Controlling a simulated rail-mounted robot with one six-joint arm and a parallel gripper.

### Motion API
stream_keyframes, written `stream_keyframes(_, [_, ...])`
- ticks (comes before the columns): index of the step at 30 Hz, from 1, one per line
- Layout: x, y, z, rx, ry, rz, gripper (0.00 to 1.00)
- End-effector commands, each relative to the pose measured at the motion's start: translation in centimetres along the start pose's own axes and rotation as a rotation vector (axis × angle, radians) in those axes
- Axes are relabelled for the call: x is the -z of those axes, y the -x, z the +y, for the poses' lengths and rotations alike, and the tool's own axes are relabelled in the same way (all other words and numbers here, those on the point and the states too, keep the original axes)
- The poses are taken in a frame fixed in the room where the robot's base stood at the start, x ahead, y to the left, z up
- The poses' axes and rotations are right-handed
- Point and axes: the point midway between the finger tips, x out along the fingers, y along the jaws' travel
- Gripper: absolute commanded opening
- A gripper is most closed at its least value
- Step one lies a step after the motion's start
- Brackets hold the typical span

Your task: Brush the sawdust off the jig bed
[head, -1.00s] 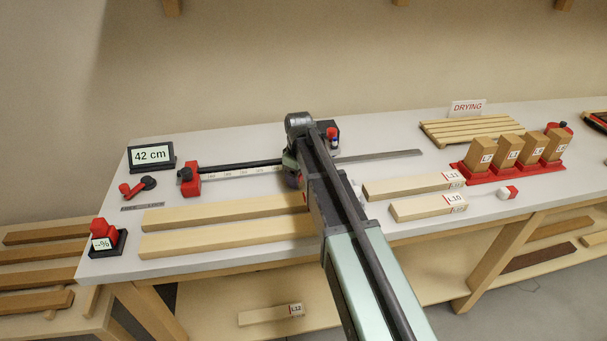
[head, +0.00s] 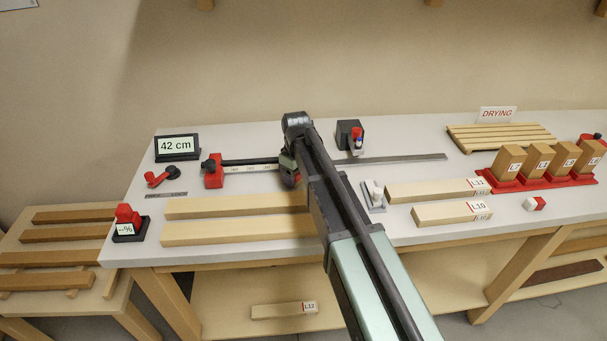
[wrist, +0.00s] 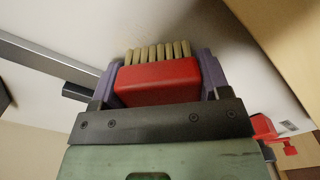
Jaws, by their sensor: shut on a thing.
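My gripper (wrist: 162,68) is shut on a red brush (wrist: 158,84) with pale bristles, held between its two purple fingers in the wrist view. In the head view, my gripper (head: 290,175) is mostly hidden behind my arm, at the right end of the jig's visible black bar (head: 250,162). The jig has a red stop block (head: 213,174) at its left and a white scale (head: 245,169) along the bar. A grey metal strip (head: 400,158) runs on to the right of my arm.
Two long pale boards (head: 235,232) lie in front of the jig. Boards marked L11 (head: 430,190) and L10 (head: 450,214) lie right of my arm. A "42 cm" display (head: 178,147) stands at the back left. A grey plate (head: 373,202) carries a small white object.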

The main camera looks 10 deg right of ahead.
Motion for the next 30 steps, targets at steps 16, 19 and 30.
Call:
stream_keyframes(16, [-0.1,4.8,0.1,0.0,-0.001,0.0,0.44])
stream_keyframes(19, [-0.1,6.0,0.1,0.0,-0.001,0.0,0.44])
stream_keyframes(30, [-0.1,6.2,0.1,0.0,-0.001,0.0,0.44])
